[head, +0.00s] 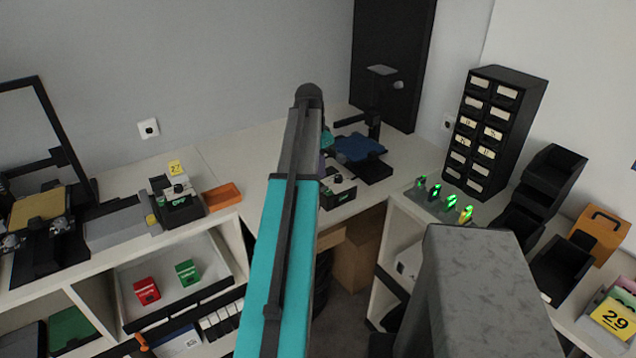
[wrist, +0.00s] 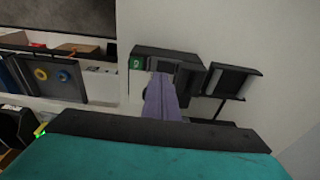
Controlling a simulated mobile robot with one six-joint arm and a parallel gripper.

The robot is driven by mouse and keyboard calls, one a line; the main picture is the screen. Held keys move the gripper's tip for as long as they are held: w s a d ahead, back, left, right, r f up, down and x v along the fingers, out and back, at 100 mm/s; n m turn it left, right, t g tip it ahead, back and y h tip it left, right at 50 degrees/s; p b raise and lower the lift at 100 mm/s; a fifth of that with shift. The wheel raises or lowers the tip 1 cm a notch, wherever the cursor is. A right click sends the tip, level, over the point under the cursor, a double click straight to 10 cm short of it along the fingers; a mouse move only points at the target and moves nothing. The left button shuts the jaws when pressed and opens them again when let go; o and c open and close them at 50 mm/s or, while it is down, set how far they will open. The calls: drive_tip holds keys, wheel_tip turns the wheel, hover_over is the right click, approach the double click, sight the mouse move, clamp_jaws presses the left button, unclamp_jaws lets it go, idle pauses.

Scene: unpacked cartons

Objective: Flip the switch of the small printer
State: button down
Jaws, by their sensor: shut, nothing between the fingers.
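The small printer (head: 360,148), with a blue bed on a black base and a dark post behind it, stands in the far corner of the worktop in the head view. A dark control box (head: 338,193) with a small display sits in front of it, partly behind my arm. In the wrist view a dark box (wrist: 187,62) with a green-lit display at its left end is close ahead. My gripper (wrist: 161,78), purple, is shut and empty; its tip overlaps the box's front, and contact cannot be told. The switch itself is not clearly visible. My arm hides most of the gripper in the head view.
A larger printer (head: 40,205) with a gold bed stands at left, with another control box (head: 178,200) beside it. An orange tray (head: 222,196) lies left of my arm. A black drawer cabinet (head: 490,130) and small green-lit figures stand at right.

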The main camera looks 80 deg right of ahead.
drive_tip(key=shift+r+p, duration=1.15)
drive_tip(key=shift+r, duration=0.8)
